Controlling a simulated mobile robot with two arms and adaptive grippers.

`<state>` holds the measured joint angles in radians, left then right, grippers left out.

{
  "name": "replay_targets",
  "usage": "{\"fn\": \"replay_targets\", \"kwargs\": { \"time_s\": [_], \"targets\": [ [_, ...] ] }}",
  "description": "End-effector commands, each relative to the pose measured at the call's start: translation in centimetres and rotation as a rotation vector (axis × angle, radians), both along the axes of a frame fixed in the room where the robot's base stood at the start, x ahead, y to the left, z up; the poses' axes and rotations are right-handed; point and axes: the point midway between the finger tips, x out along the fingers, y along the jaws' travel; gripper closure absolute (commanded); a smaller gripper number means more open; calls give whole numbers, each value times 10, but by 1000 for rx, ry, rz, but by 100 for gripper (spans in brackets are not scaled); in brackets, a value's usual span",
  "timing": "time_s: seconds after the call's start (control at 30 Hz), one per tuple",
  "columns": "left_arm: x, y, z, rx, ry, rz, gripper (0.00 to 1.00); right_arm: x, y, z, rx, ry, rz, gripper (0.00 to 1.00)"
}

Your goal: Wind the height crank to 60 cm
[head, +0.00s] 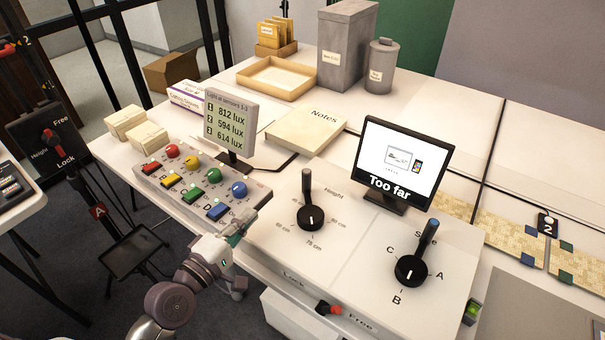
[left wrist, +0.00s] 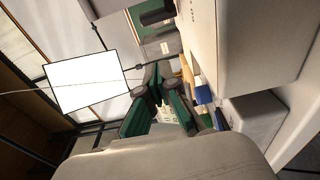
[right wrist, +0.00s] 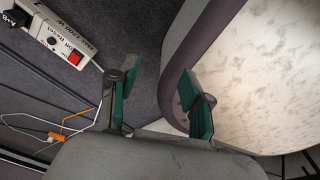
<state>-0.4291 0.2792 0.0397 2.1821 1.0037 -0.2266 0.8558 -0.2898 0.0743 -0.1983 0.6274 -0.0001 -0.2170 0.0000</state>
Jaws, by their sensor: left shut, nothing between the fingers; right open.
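The height crank (head: 311,217) is a black round knob on the white panel. Its upright handle (head: 307,185) stands on the far side, by the word Height. A white mark on the knob points toward the near side, roughly at 75 cm; the 60 cm label (head: 283,227) is at its left. My left gripper (head: 240,230) is shut and empty, left of the crank and apart from it, near the button box. Its fingers also show closed in the left wrist view (left wrist: 156,76). My right gripper (right wrist: 157,92) is open and empty, seen only in the right wrist view.
A similar crank (head: 410,270) marked A, B, C stands to the right. The screen (head: 401,160) behind reads "Too far". A red-tipped lever (head: 328,308) sits between Lock and Free on the front edge. The button box (head: 200,185) and lux display (head: 231,124) are left.

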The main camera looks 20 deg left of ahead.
Motion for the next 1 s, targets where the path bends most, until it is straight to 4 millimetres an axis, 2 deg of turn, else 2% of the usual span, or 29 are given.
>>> {"fn": "replay_targets", "kwargs": {
  "time_s": [0.17,0.43,0.6,0.8,1.0],
  "targets": [
    [14,-3,3,-3,-3,2,100,1,1,4,0,0,0,51],
    [67,-19,2,-2,-4,1,100,-29,-1,11,-4,46,1,51],
    [100,-29,2,-1,-3,-1,100,-24,-4,13,-8,39,4,51],
    [111,-55,0,-2,1,0,100,-7,-6,21,-7,12,4,51],
    [115,-63,0,1,0,0,100,-6,-6,22,-8,10,4,51]
  ]
}}
